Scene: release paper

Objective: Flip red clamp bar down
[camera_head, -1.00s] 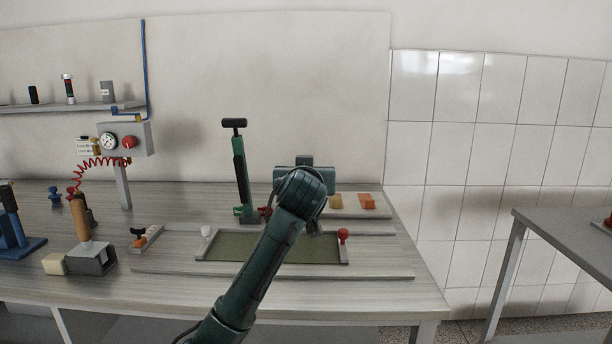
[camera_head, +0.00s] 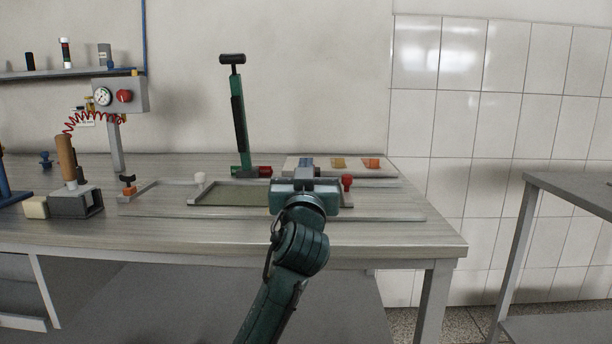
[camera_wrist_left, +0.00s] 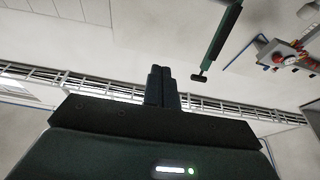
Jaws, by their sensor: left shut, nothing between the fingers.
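The red clamp bar shows as a bar with a red knob (camera_head: 347,183) at the right end of a flat framed panel (camera_head: 231,192) on the bench. A bar with a white knob (camera_head: 200,179) is at its left end. My left gripper (camera_head: 307,161) is shut and empty, pointing away over the panel, just left of the red knob in the picture. It hides part of the panel's right half. I cannot tell the gap to the bar. In the left wrist view its fingers (camera_wrist_left: 161,74) are together, and neither the panel nor the red knob is visible.
A tall green hand pump (camera_head: 238,125) stands behind the panel; it also shows in the left wrist view (camera_wrist_left: 217,42). A tray (camera_head: 300,164) with orange pieces lies behind right. A grey gauge box (camera_head: 134,94) and a wooden-handled block (camera_head: 75,204) are at left.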

